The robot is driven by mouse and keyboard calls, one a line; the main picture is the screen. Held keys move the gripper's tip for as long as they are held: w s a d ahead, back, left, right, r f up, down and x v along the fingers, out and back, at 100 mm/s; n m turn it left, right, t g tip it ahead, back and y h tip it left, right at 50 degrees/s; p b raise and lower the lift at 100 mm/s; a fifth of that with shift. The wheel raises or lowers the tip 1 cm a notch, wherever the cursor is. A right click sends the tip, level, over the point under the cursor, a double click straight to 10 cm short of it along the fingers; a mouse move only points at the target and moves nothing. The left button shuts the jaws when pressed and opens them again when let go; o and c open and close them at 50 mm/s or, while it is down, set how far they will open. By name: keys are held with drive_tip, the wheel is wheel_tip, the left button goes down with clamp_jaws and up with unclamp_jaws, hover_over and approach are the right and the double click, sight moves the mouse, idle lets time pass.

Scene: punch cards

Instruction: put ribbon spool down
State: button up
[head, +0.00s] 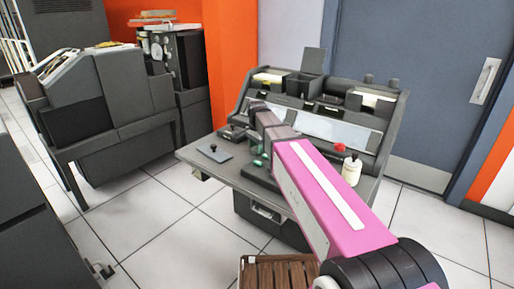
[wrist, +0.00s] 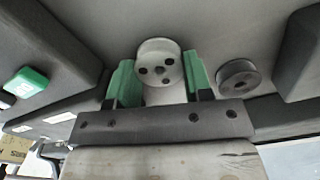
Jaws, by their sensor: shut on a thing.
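My gripper (wrist: 158,84) has green fingers shut on a pale, round ribbon spool (wrist: 158,62) whose end face has several dark holes. The spool sits between both fingers, in front of the grey desk surface in the wrist view. I cannot tell whether it touches the desk. In the head view my arm reaches over the grey desk (head: 335,184), and the green fingers of my gripper (head: 258,160) show low over its middle. The spool is hidden by the arm there.
A dark ring-shaped piece (wrist: 238,78) lies just right of the fingers in the wrist view. A white bottle with a red cap (head: 351,170) stands at the desk's right. A small plate with a black knob (head: 213,152) is at left.

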drive_tip(key=shift+f, duration=0.1)
drive_tip(key=o, duration=0.9)
wheel_tip(320, 180, up, 12)
idle(0.3)
